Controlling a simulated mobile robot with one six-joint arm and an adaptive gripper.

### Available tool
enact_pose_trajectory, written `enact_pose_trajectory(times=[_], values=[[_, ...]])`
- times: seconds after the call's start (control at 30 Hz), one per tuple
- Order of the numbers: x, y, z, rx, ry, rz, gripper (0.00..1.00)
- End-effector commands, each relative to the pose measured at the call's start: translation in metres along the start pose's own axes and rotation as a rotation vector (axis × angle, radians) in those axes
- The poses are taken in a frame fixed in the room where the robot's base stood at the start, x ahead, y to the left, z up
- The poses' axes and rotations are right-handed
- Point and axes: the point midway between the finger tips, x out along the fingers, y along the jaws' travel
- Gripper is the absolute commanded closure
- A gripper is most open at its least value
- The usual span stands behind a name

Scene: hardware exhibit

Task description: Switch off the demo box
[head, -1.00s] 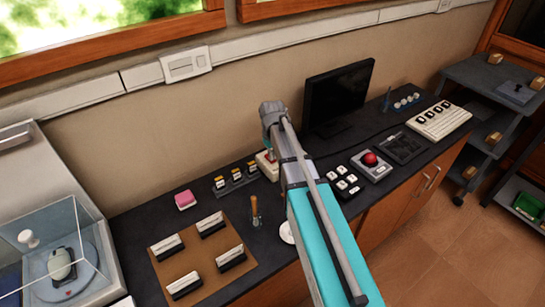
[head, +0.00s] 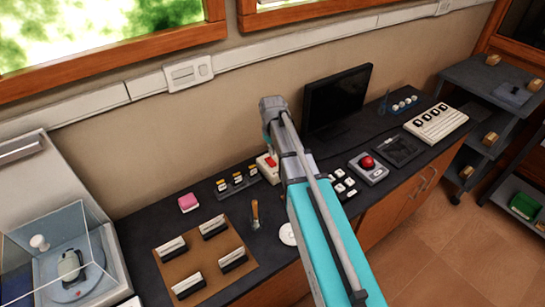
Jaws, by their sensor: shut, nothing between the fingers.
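A small pale box with a red switch (head: 268,166) stands on the dark counter, just left of my arm; it looks like the demo box. Its right side is partly hidden by my arm, and whether the switch is on or off is too small to tell. My teal and grey arm reaches up from the bottom right to a grey joint above and behind the box. My gripper is hidden behind the arm, so its distance from the box cannot be seen.
A black monitor (head: 338,99) stands right of my arm. A grey box with a red button (head: 368,167) lies nearer the front. Left are a pink block (head: 188,202), a brown board (head: 166,262) with card holders, and a glass case (head: 93,235).

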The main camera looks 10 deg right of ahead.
Motion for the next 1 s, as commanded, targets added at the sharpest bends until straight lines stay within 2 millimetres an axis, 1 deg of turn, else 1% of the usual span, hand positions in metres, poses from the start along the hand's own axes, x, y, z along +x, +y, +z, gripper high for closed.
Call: enact_pose_trajectory(times=[0.03,0.43,1.0], values=[[-0.006,0.0,0.0,0.0,0.0,0.0,1.0],[-0.026,0.0,0.0,0.0,0.0,0.0,1.0],[-0.027,0.0,0.0,0.0,0.0,0.0,1.0]])
